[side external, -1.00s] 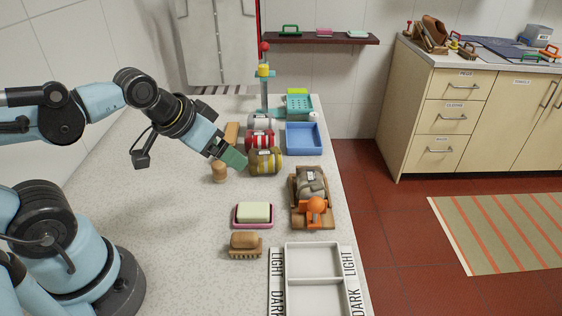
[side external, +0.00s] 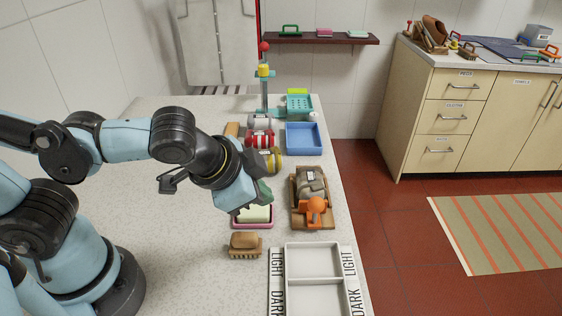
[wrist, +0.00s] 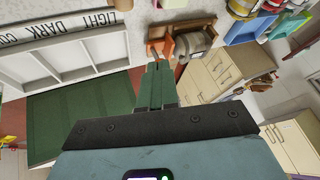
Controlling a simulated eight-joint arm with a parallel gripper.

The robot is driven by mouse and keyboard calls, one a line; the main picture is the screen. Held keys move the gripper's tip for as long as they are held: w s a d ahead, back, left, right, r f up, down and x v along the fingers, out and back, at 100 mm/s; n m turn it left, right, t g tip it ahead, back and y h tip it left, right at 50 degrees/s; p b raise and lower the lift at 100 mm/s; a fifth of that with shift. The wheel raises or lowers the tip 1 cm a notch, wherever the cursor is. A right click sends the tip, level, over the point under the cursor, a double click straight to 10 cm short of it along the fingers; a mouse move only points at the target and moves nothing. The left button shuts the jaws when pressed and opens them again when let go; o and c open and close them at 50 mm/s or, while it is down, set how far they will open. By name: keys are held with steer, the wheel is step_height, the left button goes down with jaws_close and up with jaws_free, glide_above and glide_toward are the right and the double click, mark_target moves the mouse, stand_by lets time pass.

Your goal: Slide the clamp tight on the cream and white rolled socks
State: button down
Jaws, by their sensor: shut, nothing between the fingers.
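A wooden clamp board (side external: 298,215) with an orange knobbed slide (side external: 315,206) stands right of centre on the counter. A greyish-cream roll with a pale label, likely the rolled socks (side external: 308,180), lies on it behind the orange slide. In the wrist view the orange slide (wrist: 181,47) and the roll (wrist: 192,41) are just beyond my fingertips. My gripper (side external: 267,190), with green fingers, is shut and empty. It is left of the clamp, above the soap dish, and appears apart from the clamp. My gripper (wrist: 158,66) also shows closed in the wrist view.
A soap dish (side external: 240,225) and a wooden brush (side external: 244,241) lie left of the clamp. A divided tray (side external: 313,262) marked LIGHT and DARK is in front. Striped rolls (side external: 260,140) and a blue tray (side external: 304,139) stand behind. The counter's right edge is close to the clamp.

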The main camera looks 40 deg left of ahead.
mark_target(309, 202)
steer(key=s+d+m+t, duration=0.1)
steer(key=s+d+m, duration=0.2)
steer(key=d, duration=0.4)
steer(key=shift+x, duration=4.85)
steer(key=shift+w+a+r, duration=0.15)
steer(key=shift+w+a, duration=0.3)
steer(key=shift+w, duration=0.4)
steer(key=shift+w+a+r, duration=0.1)
steer(key=shift+w+a, duration=0.4)
steer(key=shift+w, duration=0.35)
steer(key=shift+w+a, duration=1.3)
